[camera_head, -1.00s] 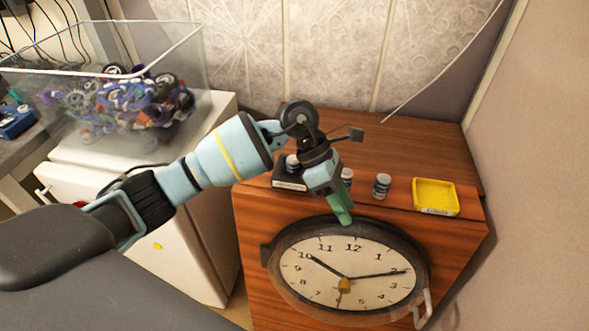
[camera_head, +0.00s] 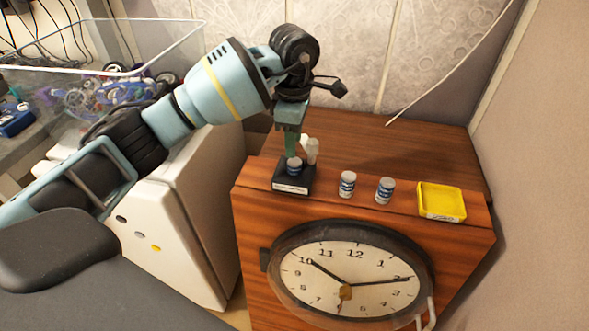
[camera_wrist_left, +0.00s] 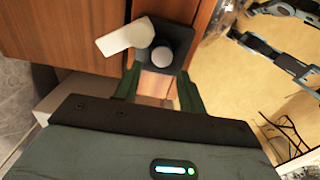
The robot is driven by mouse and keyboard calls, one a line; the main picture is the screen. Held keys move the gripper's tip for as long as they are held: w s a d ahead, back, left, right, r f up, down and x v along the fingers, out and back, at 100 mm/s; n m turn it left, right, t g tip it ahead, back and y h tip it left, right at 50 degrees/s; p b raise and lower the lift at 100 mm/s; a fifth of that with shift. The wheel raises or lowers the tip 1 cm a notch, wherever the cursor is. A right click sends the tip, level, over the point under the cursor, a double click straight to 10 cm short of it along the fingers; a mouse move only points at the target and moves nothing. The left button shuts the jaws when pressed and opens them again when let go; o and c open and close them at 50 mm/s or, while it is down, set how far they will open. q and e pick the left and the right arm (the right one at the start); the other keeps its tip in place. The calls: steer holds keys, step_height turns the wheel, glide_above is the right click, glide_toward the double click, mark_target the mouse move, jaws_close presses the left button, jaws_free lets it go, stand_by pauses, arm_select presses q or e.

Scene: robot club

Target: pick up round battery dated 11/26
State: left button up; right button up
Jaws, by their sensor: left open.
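Three small round batteries with pale tops and blue labels are on the wooden clock cabinet. One battery (camera_head: 294,168) stands in a black holder with a white label (camera_head: 293,186); another (camera_head: 347,184) and a third (camera_head: 385,191) stand to its right. I cannot read any date on them. My left gripper (camera_head: 292,146) is open above and behind the holder. In the left wrist view, the pale round battery top (camera_wrist_left: 162,57) and black holder (camera_wrist_left: 180,50) lie just beyond the spread green fingers (camera_wrist_left: 158,88). A white piece (camera_wrist_left: 125,38) is beside that battery.
A yellow tray (camera_head: 441,202) sits at the cabinet's right end. A large clock (camera_head: 348,275) is on the cabinet front. A clear bin of parts (camera_head: 110,85) and a white cabinet (camera_head: 175,210) are to the left. The wooden top behind the batteries is bare.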

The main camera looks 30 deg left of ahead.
mark_target(295, 161)
arm_select(q)
steer(key=shift+s+d+f, duration=0.1)
steer(key=shift+d+f, duration=0.05)
steer(key=shift+f, duration=2.65)
steer(key=c, duration=0.8)
